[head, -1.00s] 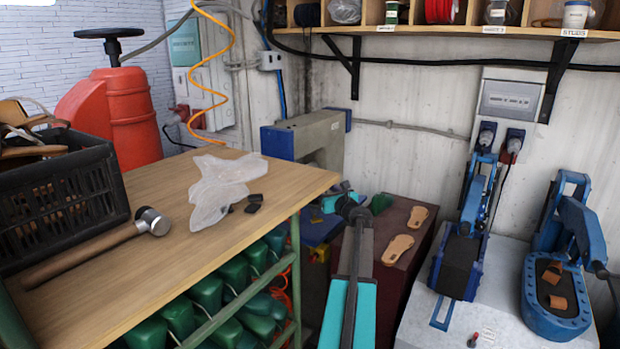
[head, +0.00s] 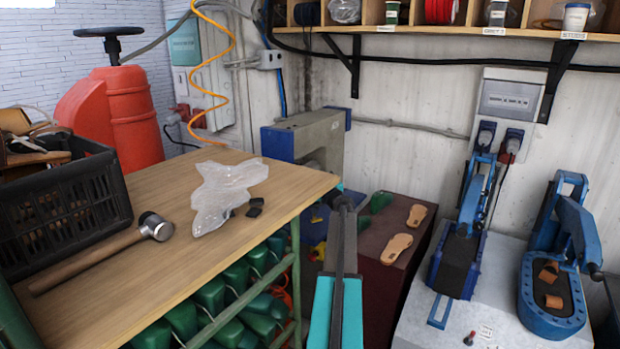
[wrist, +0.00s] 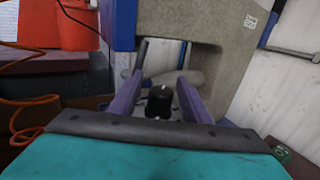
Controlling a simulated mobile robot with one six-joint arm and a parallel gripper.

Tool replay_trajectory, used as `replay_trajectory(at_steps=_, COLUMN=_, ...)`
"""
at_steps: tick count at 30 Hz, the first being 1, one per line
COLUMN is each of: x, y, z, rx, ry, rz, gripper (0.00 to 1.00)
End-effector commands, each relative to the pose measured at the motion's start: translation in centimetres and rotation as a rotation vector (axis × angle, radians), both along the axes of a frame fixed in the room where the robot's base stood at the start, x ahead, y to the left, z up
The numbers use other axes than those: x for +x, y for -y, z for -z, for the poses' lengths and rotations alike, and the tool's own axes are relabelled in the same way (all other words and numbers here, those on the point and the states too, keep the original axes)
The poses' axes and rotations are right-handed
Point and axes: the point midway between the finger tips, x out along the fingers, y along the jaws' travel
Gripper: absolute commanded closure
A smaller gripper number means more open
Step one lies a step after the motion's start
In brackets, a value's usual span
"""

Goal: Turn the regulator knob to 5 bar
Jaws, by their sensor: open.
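In the wrist view a black round knob (wrist: 158,102) with a small light mark on its top edge shows between the fingers of my gripper (wrist: 160,92). The two purple fingers are open, one on each side of the knob, and I see gaps between them and it. How deep the knob sits between the fingertips is hard to tell. A pale grey rounded part shows behind the knob. No pressure scale is readable. In the head view my arm reaches toward the grey and blue machine (head: 318,130), and the knob cannot be made out there.
A wooden table (head: 290,190) with a hammer (head: 110,252), plastic bag (head: 222,195) and black crate (head: 65,205) stands left of my arm. A dark red bench (head: 385,290) with tan soles (head: 397,247) is right of it. Blue presses (head: 555,285) stand further right. An orange hose (wrist: 20,125) hangs at left.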

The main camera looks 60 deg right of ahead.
Motion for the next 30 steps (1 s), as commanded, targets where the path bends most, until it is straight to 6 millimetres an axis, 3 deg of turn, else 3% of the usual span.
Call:
replay_trajectory(at_steps=11, x=0.29, y=0.15, z=0.01, rx=0.0, ry=0.0, rz=0.0, gripper=0.56)
replay_trajectory(at_steps=14, x=0.28, y=0.16, z=0.0, rx=0.0, ry=0.0, rz=0.0, gripper=0.68)
replay_trajectory(at_steps=19, x=0.28, y=0.16, z=0.0, rx=0.0, ry=0.0, rz=0.0, gripper=0.97)
replay_trajectory(at_steps=30, x=0.22, y=0.24, z=0.09, rx=0.0, ry=0.0, rz=0.058, gripper=0.97)
